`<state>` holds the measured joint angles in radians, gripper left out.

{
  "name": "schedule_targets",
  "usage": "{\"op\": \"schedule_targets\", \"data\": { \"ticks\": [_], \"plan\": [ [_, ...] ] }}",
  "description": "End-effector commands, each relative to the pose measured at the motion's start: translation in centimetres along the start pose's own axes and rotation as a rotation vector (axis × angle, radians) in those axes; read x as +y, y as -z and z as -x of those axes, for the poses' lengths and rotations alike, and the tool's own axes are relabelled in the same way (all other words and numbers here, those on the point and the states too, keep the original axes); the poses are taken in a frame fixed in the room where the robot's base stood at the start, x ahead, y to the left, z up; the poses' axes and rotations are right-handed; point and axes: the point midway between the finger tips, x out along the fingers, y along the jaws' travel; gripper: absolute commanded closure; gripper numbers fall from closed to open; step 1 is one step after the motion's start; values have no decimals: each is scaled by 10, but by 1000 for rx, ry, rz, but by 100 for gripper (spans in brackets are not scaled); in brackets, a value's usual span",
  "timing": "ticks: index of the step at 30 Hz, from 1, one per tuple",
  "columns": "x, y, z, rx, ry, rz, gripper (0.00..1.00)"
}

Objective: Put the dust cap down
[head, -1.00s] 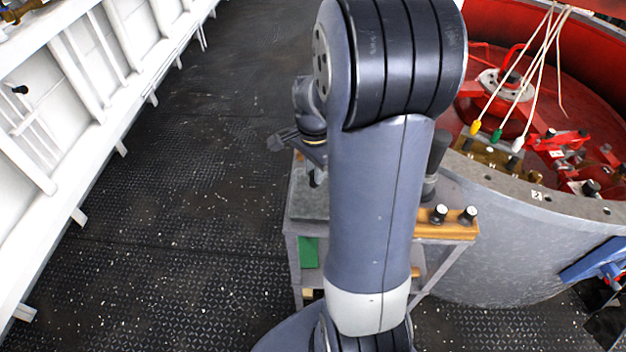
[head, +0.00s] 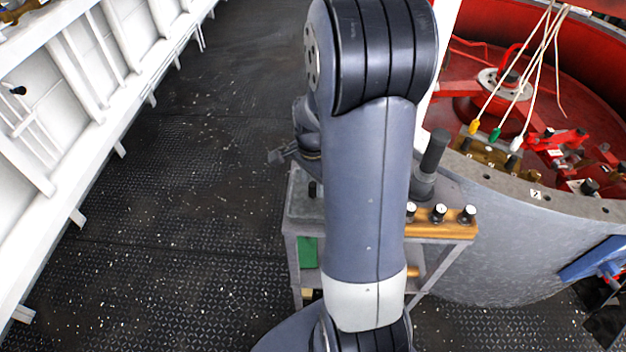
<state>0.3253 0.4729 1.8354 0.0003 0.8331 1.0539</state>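My gripper (head: 279,156) is mostly hidden behind my own arm; its dark tip shows just left of the arm, over the far left part of the grey cart (head: 300,208). Whether its fingers are open or shut does not show. A small black cylindrical piece (head: 312,189), possibly the dust cap, shows at the cart top just below the gripper. I cannot tell whether the gripper touches it. Several similar black pieces with pale tops, one of them here (head: 438,212), stand in a row on a wooden block (head: 447,229) at the cart's right side.
A dark cylinder on a grey base (head: 435,152) stands behind the wooden block. The large round housing (head: 500,240) with a red interior is to the right. A white ribbed wall (head: 75,110) runs along the left. The dark deck (head: 180,230) between is clear.

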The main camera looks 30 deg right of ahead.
Motion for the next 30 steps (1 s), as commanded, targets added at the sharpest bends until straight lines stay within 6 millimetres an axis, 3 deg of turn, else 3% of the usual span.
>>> {"op": "schedule_targets", "data": {
  "ticks": [11,24,30],
  "plan": [
    [-1,0,9,2,4,0,58],
    [-1,0,97,3,5,0,58],
    [0,0,119,1,2,0,58]
  ]
}}
